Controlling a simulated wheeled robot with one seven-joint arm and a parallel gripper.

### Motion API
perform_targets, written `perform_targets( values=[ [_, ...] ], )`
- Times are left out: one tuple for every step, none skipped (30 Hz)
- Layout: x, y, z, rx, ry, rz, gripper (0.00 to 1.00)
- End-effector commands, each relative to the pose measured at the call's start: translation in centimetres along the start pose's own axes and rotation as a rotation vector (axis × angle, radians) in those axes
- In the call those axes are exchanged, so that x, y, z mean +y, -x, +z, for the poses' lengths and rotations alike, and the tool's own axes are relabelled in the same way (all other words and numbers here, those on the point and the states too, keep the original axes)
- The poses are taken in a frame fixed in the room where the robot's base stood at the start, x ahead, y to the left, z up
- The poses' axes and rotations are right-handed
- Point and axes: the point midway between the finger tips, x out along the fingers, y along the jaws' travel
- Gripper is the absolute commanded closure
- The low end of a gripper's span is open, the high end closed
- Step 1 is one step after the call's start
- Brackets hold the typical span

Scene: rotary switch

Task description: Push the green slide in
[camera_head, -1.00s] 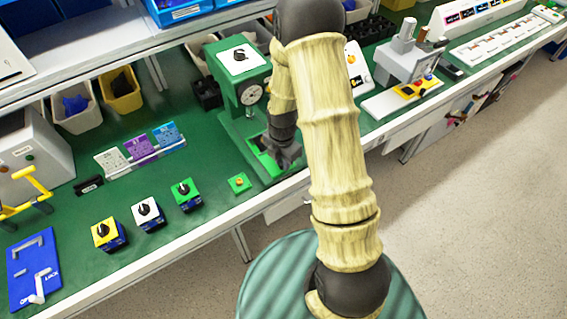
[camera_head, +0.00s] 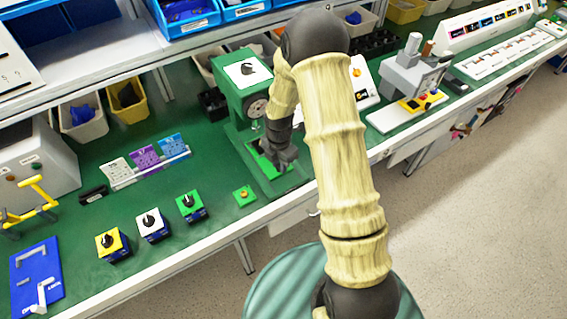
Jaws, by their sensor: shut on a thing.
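The green machine (camera_head: 226,97) stands on the green bench, with a white-faced dial on top and a round gauge on its front. The green slide (camera_head: 266,163) lies low at its front, partly hidden by my gripper. My gripper (camera_head: 285,161) reaches down in front of the machine, at the slide. It is shut on the slide, though the fingertips are small and dark and the exact contact is hard to see.
A small green box with an orange button (camera_head: 244,196) sits left of the slide. Yellow, white and green switch boxes (camera_head: 190,206) stand farther left. A grey device (camera_head: 408,75) stands to the right. The bench's front edge is close.

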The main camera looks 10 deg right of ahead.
Motion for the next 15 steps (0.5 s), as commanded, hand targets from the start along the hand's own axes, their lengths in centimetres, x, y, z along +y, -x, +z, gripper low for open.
perform_targets(
  values=[
    [0.12, -0.01, -0.29, 0.003, 0.004, 0.001, 1.0],
    [0.12, -0.01, -0.29, 0.003, 0.004, 0.001, 0.77],
    [0.11, -0.01, -0.28, 0.003, 0.004, 0.001, 0.69],
    [0.1, -0.01, -0.26, 0.003, 0.004, 0.001, 0.63],
    [0.09, -0.01, -0.23, 0.002, 0.003, 0.001, 0.58],
    [0.06, 0.0, -0.18, 0.002, 0.003, 0.001, 0.57],
    [0.04, 0.0, -0.15, 0.002, 0.002, 0.001, 0.57],
    [0.03, 0.0, -0.12, 0.002, 0.001, 0.001, 0.57],
    [0.01, 0.0, -0.08, 0.001, 0.001, 0.001, 0.57],
    [0.0, 0.0, -0.06, 0.001, 0.0, 0.001, 0.57],
    [-0.02, 0.0, -0.04, 0.001, 0.0, 0.001, 0.57],
    [-0.02, 0.01, -0.02, 0.001, 0.0, 0.001, 0.57],
    [-0.02, 0.03, -0.01, 0.001, 0.0, 0.001, 0.57],
    [-0.03, 0.08, 0.0, 0.001, 0.0, 0.001, 0.57],
    [-0.03, 0.2, 0.01, 0.001, -0.001, 0.001, 0.57]
  ],
)
